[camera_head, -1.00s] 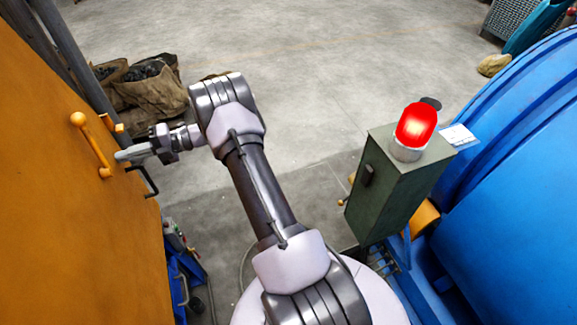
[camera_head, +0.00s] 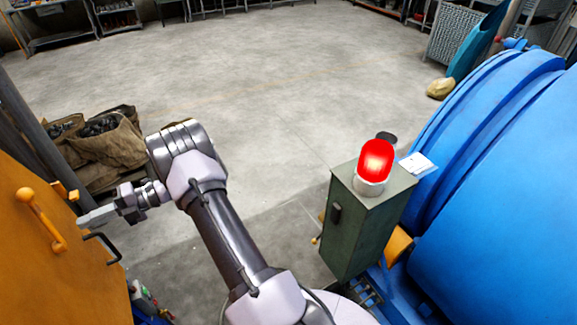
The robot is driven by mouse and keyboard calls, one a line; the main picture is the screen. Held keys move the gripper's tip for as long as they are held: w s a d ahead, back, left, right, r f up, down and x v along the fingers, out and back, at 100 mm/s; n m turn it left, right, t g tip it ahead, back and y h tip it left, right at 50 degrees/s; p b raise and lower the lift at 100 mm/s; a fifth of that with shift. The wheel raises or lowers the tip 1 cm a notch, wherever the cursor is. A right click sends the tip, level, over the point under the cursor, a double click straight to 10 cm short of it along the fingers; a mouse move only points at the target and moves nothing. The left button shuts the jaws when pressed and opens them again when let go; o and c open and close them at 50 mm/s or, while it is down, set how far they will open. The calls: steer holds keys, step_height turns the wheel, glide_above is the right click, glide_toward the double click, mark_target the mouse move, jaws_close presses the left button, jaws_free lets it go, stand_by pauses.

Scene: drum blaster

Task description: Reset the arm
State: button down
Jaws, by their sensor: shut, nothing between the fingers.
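My arm reaches up and to the left from the bottom of the head view, bent at the elbow. My gripper (camera_head: 88,220) is shut and empty. It points left toward the orange panel (camera_head: 40,285), close to its right edge. An orange handle (camera_head: 40,219) on the panel lies left of the fingertips. A black bracket-shaped handle (camera_head: 104,247) sits just below the gripper. I cannot tell whether the fingertips touch the panel.
A green box (camera_head: 362,222) with a lit red lamp (camera_head: 375,162) stands right of my arm. A large blue drum (camera_head: 505,200) fills the right side. Sacks of dark material (camera_head: 103,147) lie behind the gripper. Open concrete floor (camera_head: 270,80) stretches beyond.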

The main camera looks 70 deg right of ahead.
steer(key=v, duration=1.2)
steer(key=s+a+r+n+g+h+b, duration=0.35)
steer(key=s+a+n, duration=0.35)
steer(key=a+n, duration=0.35)
steer(key=s+a+r+n+g+h+b, duration=0.3)
steer(key=s+a+r+n+g+b, duration=0.15)
steer(key=s+a+n, duration=0.55)
steer(key=s+f+n+t+h+b, duration=0.1)
steer(key=s+n+t+h+b, duration=0.1)
steer(key=s+n, duration=0.4)
steer(key=s+f+n+t+h+b, duration=0.1)
steer(key=s+n+h, duration=0.3)
steer(key=n, duration=0.8)
steer(key=s+f+b, duration=0.1)
steer(key=s, duration=0.1)
steer(key=shift+s+d+t, duration=0.35)
steer(key=shift+d+t, duration=0.05)
steer(key=shift+h, duration=0.25)
